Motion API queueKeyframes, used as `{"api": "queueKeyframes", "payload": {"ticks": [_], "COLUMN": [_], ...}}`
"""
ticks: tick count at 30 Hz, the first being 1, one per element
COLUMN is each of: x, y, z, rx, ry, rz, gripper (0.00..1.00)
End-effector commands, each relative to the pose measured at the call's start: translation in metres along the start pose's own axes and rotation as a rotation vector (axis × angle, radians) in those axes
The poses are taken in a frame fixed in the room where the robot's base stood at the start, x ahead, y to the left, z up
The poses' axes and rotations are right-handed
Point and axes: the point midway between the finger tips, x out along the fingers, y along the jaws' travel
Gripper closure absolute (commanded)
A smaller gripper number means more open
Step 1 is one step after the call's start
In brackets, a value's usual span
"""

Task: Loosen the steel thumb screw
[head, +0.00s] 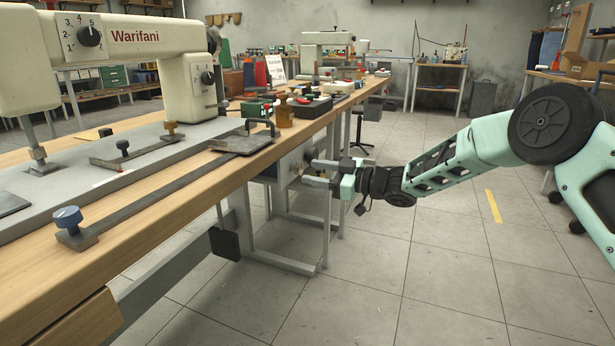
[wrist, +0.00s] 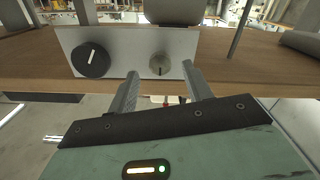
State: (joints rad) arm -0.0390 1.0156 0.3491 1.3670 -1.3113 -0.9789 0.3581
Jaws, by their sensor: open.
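A small round steel-coloured knob (wrist: 159,63), which looks like the steel thumb screw, sits on the right part of a pale panel (wrist: 125,42). My gripper (wrist: 160,70) is open and empty. In the wrist view its two fingers point at the panel, and the knob shows between their tips. I cannot tell how much gap is left between the fingertips and the knob. In the head view my gripper (head: 307,172) is at the bench's front edge, close to a grey box (head: 270,170) under the top; the knob there is too small to make out surely.
A black knob (wrist: 91,58) with a white line is left of the steel one. The wooden bench (head: 180,205) carries a cream sewing machine (head: 130,40), a blue knob (head: 68,218) on a flat bar, and other clutter. Floor (head: 370,270) right of the bench is clear.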

Motion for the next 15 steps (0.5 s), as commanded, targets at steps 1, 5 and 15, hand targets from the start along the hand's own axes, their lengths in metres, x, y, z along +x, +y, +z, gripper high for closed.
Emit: {"api": "queueKeyframes", "payload": {"ticks": [1,5,15], "x": [0.008,0.021,0.028], "y": [-0.001,-0.001,0.000], "z": [0.001,0.001,0.000], "rx": [-0.003,-0.001,-0.001], "ry": [0.001,0.000,-0.001], "rz": [-0.001,-0.001,0.000], "gripper": [0.50,0.50,0.50]}}
